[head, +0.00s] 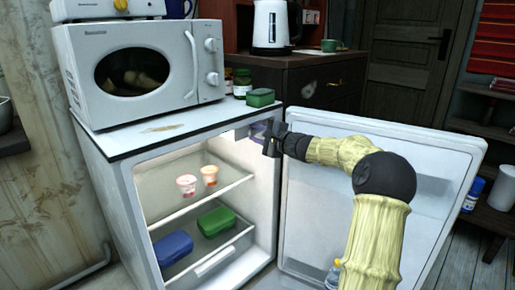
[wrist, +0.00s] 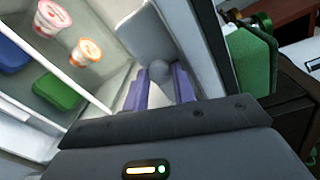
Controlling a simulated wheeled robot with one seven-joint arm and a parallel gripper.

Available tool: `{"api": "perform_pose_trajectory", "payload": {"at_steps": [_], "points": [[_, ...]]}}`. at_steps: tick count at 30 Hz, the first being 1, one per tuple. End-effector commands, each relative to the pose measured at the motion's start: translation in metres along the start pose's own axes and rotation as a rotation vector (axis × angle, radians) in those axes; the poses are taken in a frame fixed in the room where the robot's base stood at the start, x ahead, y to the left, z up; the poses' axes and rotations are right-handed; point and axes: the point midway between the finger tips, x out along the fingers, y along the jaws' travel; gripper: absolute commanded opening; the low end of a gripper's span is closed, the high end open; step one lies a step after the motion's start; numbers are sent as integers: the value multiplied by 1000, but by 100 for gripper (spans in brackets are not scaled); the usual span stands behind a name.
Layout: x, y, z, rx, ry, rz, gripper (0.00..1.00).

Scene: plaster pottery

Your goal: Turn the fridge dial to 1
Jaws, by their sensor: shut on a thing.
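The fridge (head: 120,165) stands open, with its lit inside in view. The fridge dial (wrist: 158,70) is a small round grey knob on a pale housing on the inner side wall. My gripper (head: 262,132) reaches into the upper right of the fridge opening. In the wrist view my gripper (wrist: 164,80) has its two purple fingers either side of the dial, shut on it. The dial's marks and number cannot be read. In the head view my gripper hides the dial.
The open door (head: 435,170) stands to the right, behind my arm. Fridge shelves hold two cups (head: 187,185), a green box (head: 216,221) and a blue box (head: 173,248). A microwave (head: 140,70) and a green container (head: 260,97) sit on top.

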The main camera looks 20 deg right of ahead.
Motion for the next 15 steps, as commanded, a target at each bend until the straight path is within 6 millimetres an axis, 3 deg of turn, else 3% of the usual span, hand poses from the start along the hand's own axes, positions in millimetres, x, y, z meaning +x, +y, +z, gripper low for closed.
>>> {"api": "perform_pose_trajectory", "payload": {"at_steps": [1, 15], "points": [[0, 10, -4, -38, 5, 1, 3], [0, 9, -3, -384, 29, -6, 3]]}}
